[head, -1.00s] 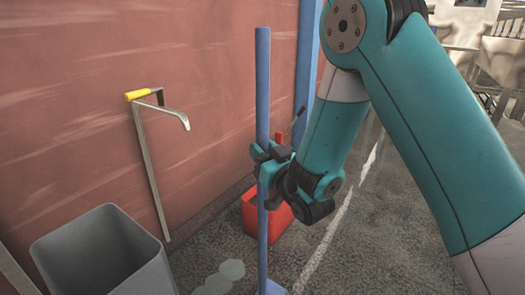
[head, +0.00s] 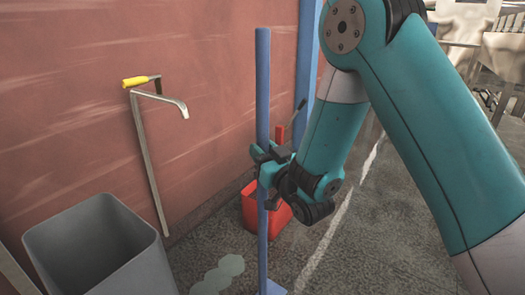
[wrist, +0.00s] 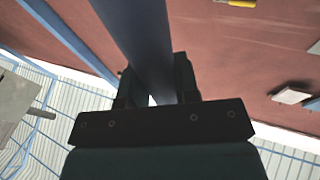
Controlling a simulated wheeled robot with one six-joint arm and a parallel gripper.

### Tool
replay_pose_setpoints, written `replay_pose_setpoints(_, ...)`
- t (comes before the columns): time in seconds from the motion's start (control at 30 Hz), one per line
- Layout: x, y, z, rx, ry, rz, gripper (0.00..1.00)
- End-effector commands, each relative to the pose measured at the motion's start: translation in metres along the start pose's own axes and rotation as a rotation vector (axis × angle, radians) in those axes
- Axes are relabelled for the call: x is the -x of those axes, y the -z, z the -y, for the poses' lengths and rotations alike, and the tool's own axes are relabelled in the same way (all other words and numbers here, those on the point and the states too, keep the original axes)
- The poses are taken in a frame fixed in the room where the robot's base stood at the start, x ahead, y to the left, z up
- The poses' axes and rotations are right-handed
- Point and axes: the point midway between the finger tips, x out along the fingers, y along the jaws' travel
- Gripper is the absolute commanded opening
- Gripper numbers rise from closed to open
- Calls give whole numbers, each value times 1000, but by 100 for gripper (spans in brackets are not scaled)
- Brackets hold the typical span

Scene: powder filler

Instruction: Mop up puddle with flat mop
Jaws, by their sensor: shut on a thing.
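The flat mop's blue pole (head: 262,90) stands upright in the head view, with a bit of its blue flat head (head: 272,288) at the bottom edge. My gripper (head: 264,172) is shut on the pole about midway along the part in view. In the wrist view the pole (wrist: 148,50) runs between the fingers of my gripper (wrist: 157,92). The puddle (head: 219,275) is a pale grey-green patch on the ground, just left of the mop's lower end. Most of the mop head is cut off by the frame.
A grey open bin (head: 100,250) stands at the lower left. A metal tool with a yellow grip (head: 150,150) leans against the red wall (head: 200,60). A red bucket (head: 250,215) stands behind the pole.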

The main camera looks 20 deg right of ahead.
Motion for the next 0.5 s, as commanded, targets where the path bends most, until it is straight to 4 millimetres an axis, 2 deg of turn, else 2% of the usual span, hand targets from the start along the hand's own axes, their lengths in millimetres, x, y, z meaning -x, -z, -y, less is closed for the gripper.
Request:
replay_pose_setpoints(0.27,2,-10,0,0,0,-5,0)
replay_pose_setpoints(0.5,-7,-10,3,-1,-1,-7,0)
